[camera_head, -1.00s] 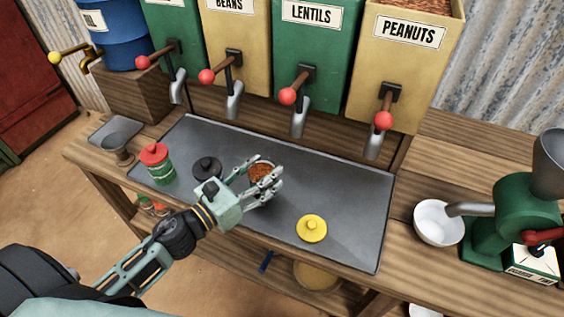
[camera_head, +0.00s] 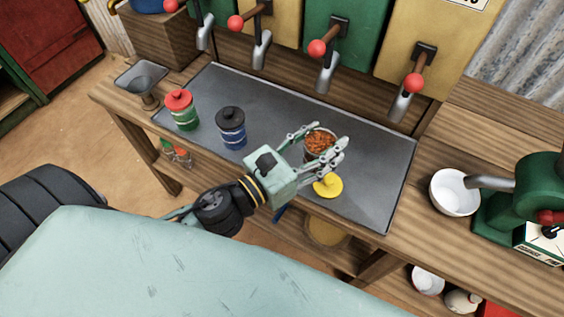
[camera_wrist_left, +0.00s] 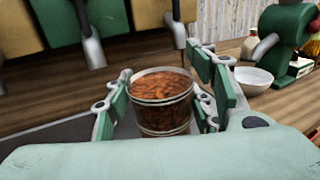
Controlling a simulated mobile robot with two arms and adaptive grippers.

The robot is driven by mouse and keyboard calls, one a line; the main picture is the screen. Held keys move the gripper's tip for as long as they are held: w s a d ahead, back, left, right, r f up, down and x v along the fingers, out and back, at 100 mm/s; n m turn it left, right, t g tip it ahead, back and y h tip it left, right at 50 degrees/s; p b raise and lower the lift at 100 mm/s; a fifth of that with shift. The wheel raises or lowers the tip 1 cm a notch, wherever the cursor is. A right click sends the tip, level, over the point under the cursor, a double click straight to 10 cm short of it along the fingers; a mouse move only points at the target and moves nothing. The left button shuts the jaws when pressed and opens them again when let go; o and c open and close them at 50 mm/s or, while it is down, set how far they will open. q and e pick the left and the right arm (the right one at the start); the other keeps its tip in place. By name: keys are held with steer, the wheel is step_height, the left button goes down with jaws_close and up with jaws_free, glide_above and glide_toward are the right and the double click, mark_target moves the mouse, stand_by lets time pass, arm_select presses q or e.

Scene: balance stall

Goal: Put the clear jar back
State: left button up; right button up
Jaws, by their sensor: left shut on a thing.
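The clear jar (camera_head: 320,144), open at the top and full of reddish-brown beans or nuts, is between the fingers of my left gripper (camera_head: 325,150). It also shows in the left wrist view (camera_wrist_left: 162,100), where the green finger pads stand at both its sides. My left gripper is shut on it over the grey mat (camera_head: 375,190); I cannot tell whether the jar's base touches the mat. A yellow lid (camera_head: 328,187) with a knob lies on the mat just in front of the jar. My right gripper is not in view.
A red-lidded jar (camera_head: 182,110) and a dark-lidded blue jar (camera_head: 231,128) stand on the mat's left part. Dispenser spouts with red knobs hang behind. A white bowl (camera_head: 454,193) and green grinder (camera_head: 535,195) are at right. The mat's right end is clear.

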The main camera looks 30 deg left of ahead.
arm_select(q)
steer(key=shift+s+d+r, duration=0.2)
steer(key=shift+d+r, duration=0.2)
steer(key=shift+d, duration=0.2)
steer(key=shift+s+d+r, duration=0.2)
steer(key=shift+d+r, duration=0.2)
steer(key=shift+d, duration=0.15)
steer(key=shift+s, duration=0.1)
steer(key=shift+w+a+f+b, duration=0.2)
steer(key=shift+a+f+b, duration=0.3)
steer(key=shift+a+f, duration=1.35)
steer(key=shift+w+a+f+b, duration=0.25)
steer(key=shift+a+f+b, duration=0.25)
steer(key=shift+a+f, duration=1.35)
steer(key=shift+w+a+f+b, duration=0.2)
steer(key=shift+a+f+b, duration=0.3)
steer(key=shift+a+f, duration=1.3)
steer(key=shift+f, duration=0.15)
steer(key=o, duration=1.6)
steer(key=shift+o, duration=0.2)
